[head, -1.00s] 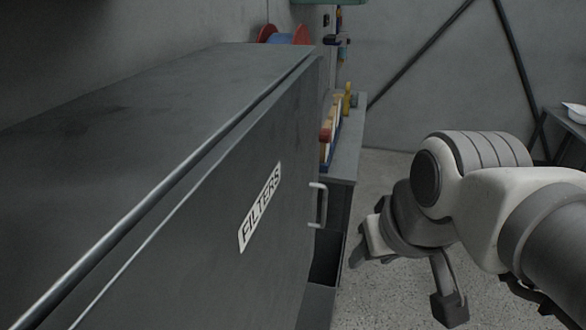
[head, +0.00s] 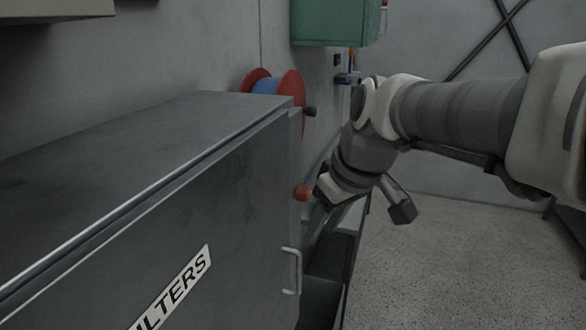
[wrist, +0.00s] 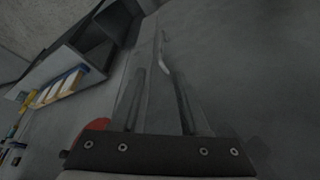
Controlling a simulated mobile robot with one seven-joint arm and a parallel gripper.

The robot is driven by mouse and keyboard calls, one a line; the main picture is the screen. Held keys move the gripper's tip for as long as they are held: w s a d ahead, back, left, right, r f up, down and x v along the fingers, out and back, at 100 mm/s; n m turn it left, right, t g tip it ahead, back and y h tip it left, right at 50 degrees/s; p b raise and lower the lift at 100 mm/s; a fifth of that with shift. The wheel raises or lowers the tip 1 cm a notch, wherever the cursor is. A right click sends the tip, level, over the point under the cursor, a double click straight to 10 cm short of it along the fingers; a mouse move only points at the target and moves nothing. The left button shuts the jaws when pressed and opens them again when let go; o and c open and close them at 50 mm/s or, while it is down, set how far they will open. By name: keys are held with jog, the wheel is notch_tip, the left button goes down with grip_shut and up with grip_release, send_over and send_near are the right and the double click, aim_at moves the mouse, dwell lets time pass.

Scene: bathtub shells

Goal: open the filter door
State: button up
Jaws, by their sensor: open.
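The filter door (head: 225,215) is the dark grey front of a metal cabinet, with a white FILTERS label (head: 172,292). It looks closed. Its pale bar handle (head: 297,270) is near the right edge of the door. My gripper (head: 362,212) is open and empty in the head view, above and to the right of the handle and apart from it. One finger is partly hidden there. In the wrist view my two fingers (wrist: 163,85) are spread, and a thin pale bar (wrist: 163,58), likely the handle, shows beyond and between their tips.
A red and blue reel (head: 278,88) is behind the cabinet's far end by the wall. A green box (head: 335,22) hangs above. A workbench (head: 352,225) stands beyond the cabinet. The floor (head: 450,265) at right is clear.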

send_near(299, 289)
jog(key=w+f, duration=0.1)
jog(key=w+a+f, duration=0.1)
jog(key=f, duration=0.1)
jog(key=w+a+f, duration=0.1)
jog(key=shift+w+a+f, duration=0.15)
jog(key=shift+w+f, duration=0.2)
jog(key=shift+w, duration=0.05)
grip_shut()
dwell(1.2)
